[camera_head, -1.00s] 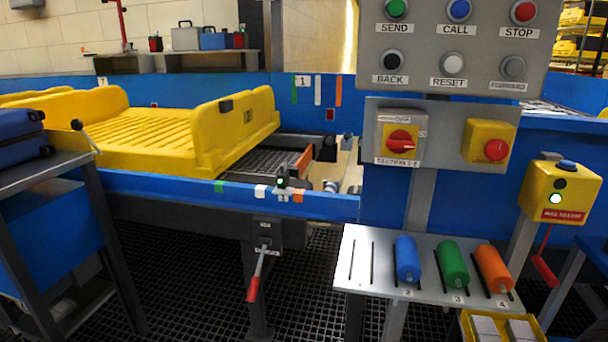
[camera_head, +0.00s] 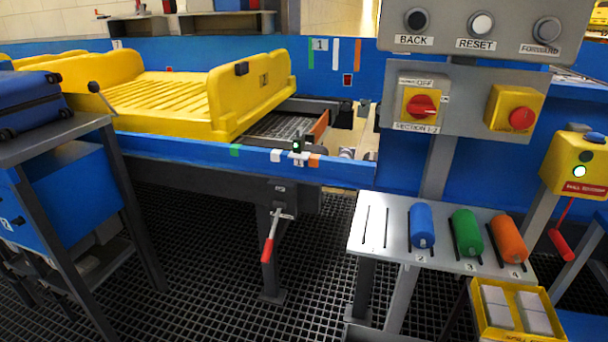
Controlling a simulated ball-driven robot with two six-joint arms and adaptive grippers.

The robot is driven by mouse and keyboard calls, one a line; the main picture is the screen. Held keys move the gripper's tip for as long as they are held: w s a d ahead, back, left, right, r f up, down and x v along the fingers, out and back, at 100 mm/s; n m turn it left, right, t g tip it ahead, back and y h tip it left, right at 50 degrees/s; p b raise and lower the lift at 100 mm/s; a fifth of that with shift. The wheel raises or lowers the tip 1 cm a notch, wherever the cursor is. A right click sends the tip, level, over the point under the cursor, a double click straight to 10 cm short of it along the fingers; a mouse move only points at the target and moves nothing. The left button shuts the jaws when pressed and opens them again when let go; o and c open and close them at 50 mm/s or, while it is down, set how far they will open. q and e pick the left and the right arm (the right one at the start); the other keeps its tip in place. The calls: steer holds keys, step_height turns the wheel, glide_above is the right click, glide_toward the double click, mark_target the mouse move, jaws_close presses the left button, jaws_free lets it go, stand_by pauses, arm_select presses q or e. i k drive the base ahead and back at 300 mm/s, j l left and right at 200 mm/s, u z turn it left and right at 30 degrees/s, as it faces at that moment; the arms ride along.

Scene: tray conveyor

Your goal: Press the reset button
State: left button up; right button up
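The reset button (camera_head: 481,25) is a round white button in a dark ring on the grey control panel (camera_head: 396,33) at the upper right. The label RESET is under it. The black BACK button (camera_head: 416,19) is to its left and the grey FORWARD button (camera_head: 547,30) to its right. The top row of the panel is outside the view. Neither of my grippers shows, so nothing of mine is seen near the button.
Below the panel are a red rotary switch (camera_head: 422,106) and a red stop button (camera_head: 522,118). A grey shelf (camera_head: 388,247) holds blue, green and orange cylinders. A yellow tray (camera_head: 165,98) sits on the conveyor. A rack with a blue suitcase (camera_head: 32,104) stands left. Dark grating floor is open in front.

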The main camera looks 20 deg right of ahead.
mark_target(481, 24)
steer(key=z, duration=1.25)
